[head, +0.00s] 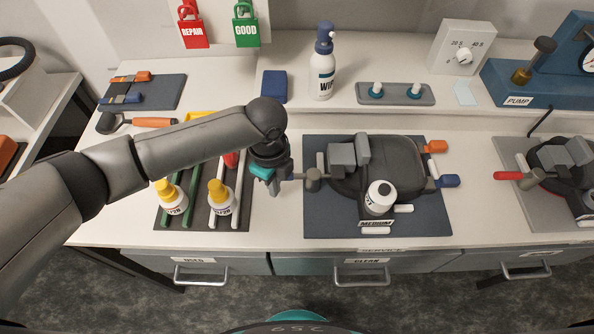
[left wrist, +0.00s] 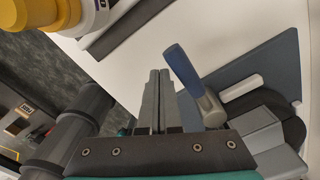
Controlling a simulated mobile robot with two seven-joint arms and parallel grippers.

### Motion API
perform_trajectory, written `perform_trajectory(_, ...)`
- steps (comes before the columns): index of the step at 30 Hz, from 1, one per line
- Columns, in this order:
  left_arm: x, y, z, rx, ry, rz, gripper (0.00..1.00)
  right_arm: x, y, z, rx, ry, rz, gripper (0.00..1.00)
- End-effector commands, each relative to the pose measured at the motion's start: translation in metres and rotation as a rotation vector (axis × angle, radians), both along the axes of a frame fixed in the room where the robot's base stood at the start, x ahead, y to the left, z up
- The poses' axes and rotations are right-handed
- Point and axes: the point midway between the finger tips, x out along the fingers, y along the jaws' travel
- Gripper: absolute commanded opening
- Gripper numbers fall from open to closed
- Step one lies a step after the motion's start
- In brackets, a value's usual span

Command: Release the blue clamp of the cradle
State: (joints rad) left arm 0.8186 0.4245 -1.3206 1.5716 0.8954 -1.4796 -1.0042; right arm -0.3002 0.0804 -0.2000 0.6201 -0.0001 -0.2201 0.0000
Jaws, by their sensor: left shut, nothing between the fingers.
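The middle cradle (head: 395,165) is a dark rounded body with grey blocks on a dark mat. My left gripper (head: 274,188) is shut and empty, left of the post. In the left wrist view its fingers (left wrist: 158,95) lie beside the blue handle, with a narrow gap. My right gripper is not in view.
A white round bottle (head: 379,197) stands at the cradle's front. Two yellow-capped bottles (head: 221,198) stand on the left rack, under my left arm. A spray bottle (head: 322,66) stands behind. Another cradle with a red handle (head: 507,176) is at right. Drawers line the bench front.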

Motion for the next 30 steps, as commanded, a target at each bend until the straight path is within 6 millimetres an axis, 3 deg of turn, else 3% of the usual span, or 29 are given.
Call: perform_trajectory(30, 0.039, 0.006, 0.000, 0.002, -0.004, 0.003, 0.00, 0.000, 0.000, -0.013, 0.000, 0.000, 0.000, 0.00)
